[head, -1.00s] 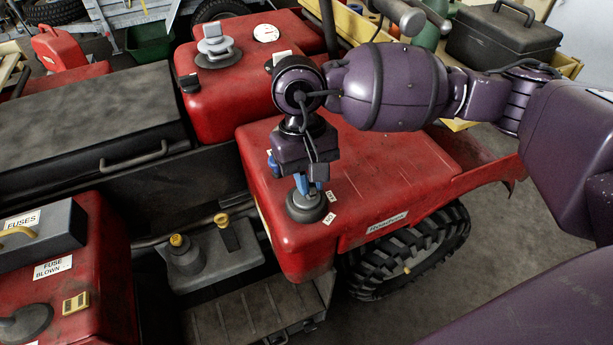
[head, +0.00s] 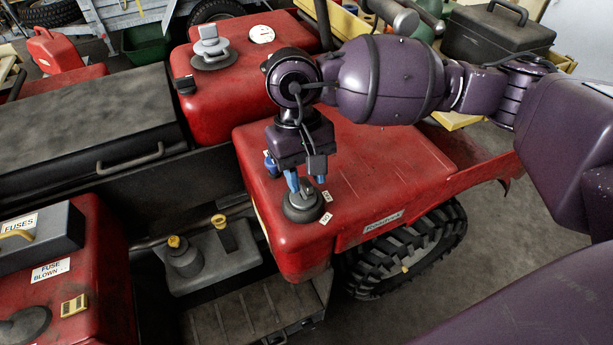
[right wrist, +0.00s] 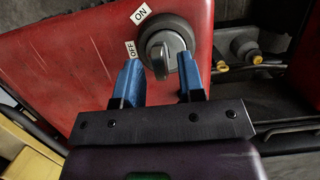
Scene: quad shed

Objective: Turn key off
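The key switch has a round grey base (head: 303,209) on top of the red fender; my right gripper partly covers it in the head view. In the right wrist view the grey key (right wrist: 159,64) stands out from its round housing. An ON label (right wrist: 140,13) and an OFF label (right wrist: 131,49) sit beside the housing, on its left side. My right gripper (head: 303,188) is right over the switch. Its two blue fingers (right wrist: 158,60) are open, one on each side of the key, with gaps visible. My left gripper is not in view.
A grey fuse box (head: 38,232) sits on red bodywork at left. A grey part with yellow caps (head: 212,258) lies below the fender's left edge. A grey-lidded red tank (head: 215,85) stands behind. A large black tyre (head: 405,255) is below the fender.

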